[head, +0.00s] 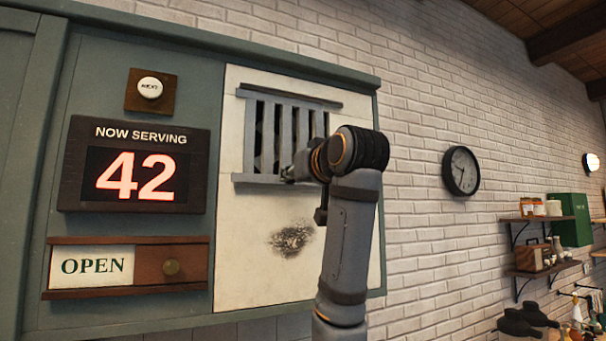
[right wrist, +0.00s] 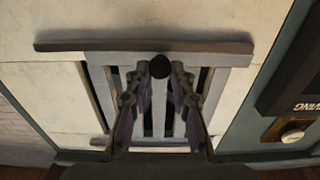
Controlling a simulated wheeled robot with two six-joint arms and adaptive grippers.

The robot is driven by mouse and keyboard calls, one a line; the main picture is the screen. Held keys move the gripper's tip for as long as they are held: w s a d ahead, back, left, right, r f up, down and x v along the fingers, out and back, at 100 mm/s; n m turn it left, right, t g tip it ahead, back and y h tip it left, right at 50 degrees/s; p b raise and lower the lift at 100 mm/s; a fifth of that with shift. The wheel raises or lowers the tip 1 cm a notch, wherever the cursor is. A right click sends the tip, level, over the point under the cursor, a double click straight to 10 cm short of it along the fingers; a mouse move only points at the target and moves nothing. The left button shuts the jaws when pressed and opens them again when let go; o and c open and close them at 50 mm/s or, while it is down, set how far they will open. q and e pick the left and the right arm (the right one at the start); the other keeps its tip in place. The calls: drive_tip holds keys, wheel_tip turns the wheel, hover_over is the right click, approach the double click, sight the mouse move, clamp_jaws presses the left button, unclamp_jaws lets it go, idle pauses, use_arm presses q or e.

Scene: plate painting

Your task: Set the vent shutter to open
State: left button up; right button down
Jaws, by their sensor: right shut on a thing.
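The vent shutter (head: 285,128) is a grey frame with upright slats on a pale panel, left of my arm in the head view. Dark gaps show between its slats, some of them narrow. In the right wrist view the vent shutter (right wrist: 103,90) appears upside down. A round black knob (right wrist: 160,66) sits on the shutter near its lower rail. My right gripper (head: 288,174) is at the lower part of the vent. In the right wrist view its fingertips (right wrist: 161,72) are shut on the knob. My forearm hides the vent's lower right corner. My left gripper is out of view.
A lit "NOW SERVING 42" display (head: 135,165), a NEXT button (head: 150,88) and an OPEN sign with a slider (head: 170,267) are left of the vent. A dark sooty smudge (head: 291,239) marks the panel below. A clock (head: 461,171) and shelves (head: 540,219) are at right.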

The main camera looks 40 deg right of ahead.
drive_tip(key=c, duration=1.2)
unclamp_jaws()
drive_tip(key=shift+w+a, duration=0.15)
drive_tip(key=shift+a, duration=0.05)
drive_tip(key=shift+o, duration=0.2)
drive_tip(key=shift+w+a, duration=0.1)
drive_tip(key=shift+w, duration=0.05)
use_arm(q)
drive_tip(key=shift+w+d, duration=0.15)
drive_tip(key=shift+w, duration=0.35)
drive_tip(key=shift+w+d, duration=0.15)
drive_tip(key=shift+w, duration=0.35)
use_arm(e)
drive_tip(key=v, duration=0.7)
drive_tip(key=shift+s, duration=0.25)
drive_tip(key=shift+w+f, duration=0.1)
drive_tip(key=shift+a, duration=0.1)
